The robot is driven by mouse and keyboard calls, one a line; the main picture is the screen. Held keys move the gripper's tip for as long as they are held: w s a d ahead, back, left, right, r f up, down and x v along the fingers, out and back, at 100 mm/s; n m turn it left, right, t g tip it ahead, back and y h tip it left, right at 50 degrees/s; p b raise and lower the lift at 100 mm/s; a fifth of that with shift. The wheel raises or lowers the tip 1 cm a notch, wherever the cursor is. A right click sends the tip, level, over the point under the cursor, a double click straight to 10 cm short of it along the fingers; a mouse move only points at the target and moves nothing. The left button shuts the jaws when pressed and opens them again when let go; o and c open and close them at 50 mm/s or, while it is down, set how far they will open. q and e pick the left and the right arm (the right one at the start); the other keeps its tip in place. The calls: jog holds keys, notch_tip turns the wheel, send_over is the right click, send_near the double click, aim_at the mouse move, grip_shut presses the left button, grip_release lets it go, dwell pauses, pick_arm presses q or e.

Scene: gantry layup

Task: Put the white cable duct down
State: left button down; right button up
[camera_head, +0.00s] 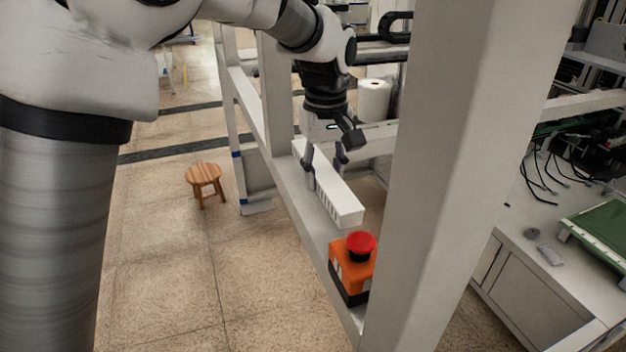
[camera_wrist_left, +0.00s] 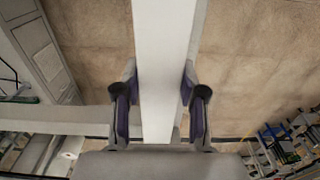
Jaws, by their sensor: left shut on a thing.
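The white cable duct (camera_head: 335,193) is a long white bar with slotted sides. In the head view it lies along the line of the grey gantry beam (camera_head: 312,215), at or just above its top; I cannot tell whether it touches. My left gripper (camera_head: 327,168) reaches down from above and is shut on the duct, one finger on each side. In the left wrist view the duct (camera_wrist_left: 165,70) runs between the two finger pads (camera_wrist_left: 160,112) and out of the top of the picture. My right gripper is not in view.
An orange box with a red push button (camera_head: 361,245) stands on the beam just in front of the duct's near end. A thick grey post (camera_head: 475,130) rises at the right. A white roll (camera_head: 374,98) stands behind. A wooden stool (camera_head: 204,175) is on the floor at left.

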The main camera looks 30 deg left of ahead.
aim_at(310, 203)
pick_arm(q)
jog(key=shift+s+a+p, duration=0.15)
jog(key=shift+s+a, duration=0.2)
jog(key=shift+a, duration=0.25)
jog(key=shift+s+a+p, duration=0.15)
jog(key=shift+s+a, duration=0.15)
jog(key=shift+a, duration=0.25)
notch_tip(310, 203, down, 4)
jog(key=shift+r+p, duration=0.25)
jog(key=shift+p, duration=0.55)
jog(key=shift+w+d+f, duration=0.1)
jog(key=shift+w+d, duration=0.05)
jog(key=shift+w, duration=0.05)
jog(key=shift+f, duration=0.1)
jog(key=c, duration=0.7)
grip_release()
jog(key=shift+s+a, duration=0.2)
jog(key=shift+o, duration=0.2)
jog(key=shift+w+d, duration=0.1)
